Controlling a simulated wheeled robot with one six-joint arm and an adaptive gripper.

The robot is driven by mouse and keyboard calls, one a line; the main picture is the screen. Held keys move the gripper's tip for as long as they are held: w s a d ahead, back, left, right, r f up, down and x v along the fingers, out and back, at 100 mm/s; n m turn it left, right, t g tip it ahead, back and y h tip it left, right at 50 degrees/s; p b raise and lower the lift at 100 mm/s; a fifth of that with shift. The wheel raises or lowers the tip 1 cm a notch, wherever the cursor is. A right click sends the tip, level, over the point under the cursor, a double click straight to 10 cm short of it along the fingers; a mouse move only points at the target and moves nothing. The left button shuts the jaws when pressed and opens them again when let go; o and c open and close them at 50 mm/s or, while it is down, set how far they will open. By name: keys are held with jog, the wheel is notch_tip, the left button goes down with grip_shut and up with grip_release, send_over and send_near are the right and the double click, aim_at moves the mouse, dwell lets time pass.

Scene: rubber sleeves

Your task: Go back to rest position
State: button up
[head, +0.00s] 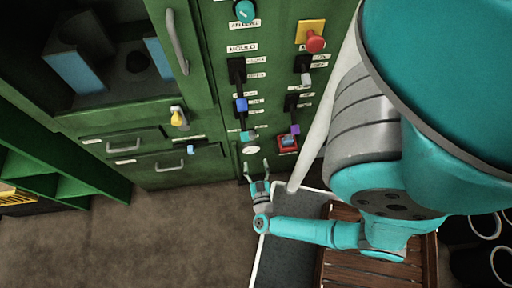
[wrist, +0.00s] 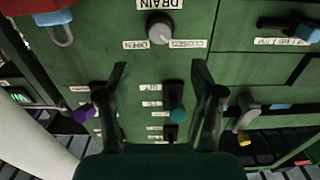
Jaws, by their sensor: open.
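My gripper (head: 256,167) is in front of the lower part of the green cabinet panel, just below the grey drain knob (head: 251,149) in the head view. Its two fingers are spread apart with nothing between them, and they also show in the wrist view (wrist: 161,72). The drain knob (wrist: 160,28) appears beyond the fingertips there. A teal sleeve (wrist: 177,115) on a switch shows between the fingers in the wrist view, and a purple sleeve (wrist: 85,112) lies left of them. The purple sleeve (head: 295,129) also shows in the head view.
The green cabinet (head: 205,160) bears a blue sleeve (head: 241,105), a red stop button (head: 315,41), a yellow-tipped handle (head: 179,117) and drawers. A padlock (wrist: 62,34) hangs at the wrist view's upper left. A wooden slatted pallet (head: 340,272) lies below my arm. Brown floor at left is clear.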

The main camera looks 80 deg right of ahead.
dwell(0.6)
jog(key=s+a+r+n+t+y, duration=0.2)
jog(key=a+r+n+y, duration=0.2)
jog(key=a+r, duration=0.3)
jog(key=s+a+r+n+t+y, duration=0.1)
jog(key=a+r+n+t+y, duration=0.2)
jog(key=r, duration=1)
jog(key=s+a+r+n+t+y, duration=0.2)
jog(key=a+r+n+y, duration=0.4)
jog(key=a+r+y, duration=0.3)
jog(key=shift+s+a+r+t+y, duration=0.3)
jog(key=shift+s+a+r+t, duration=0.1)
jog(key=shift+a+r, duration=0.65)
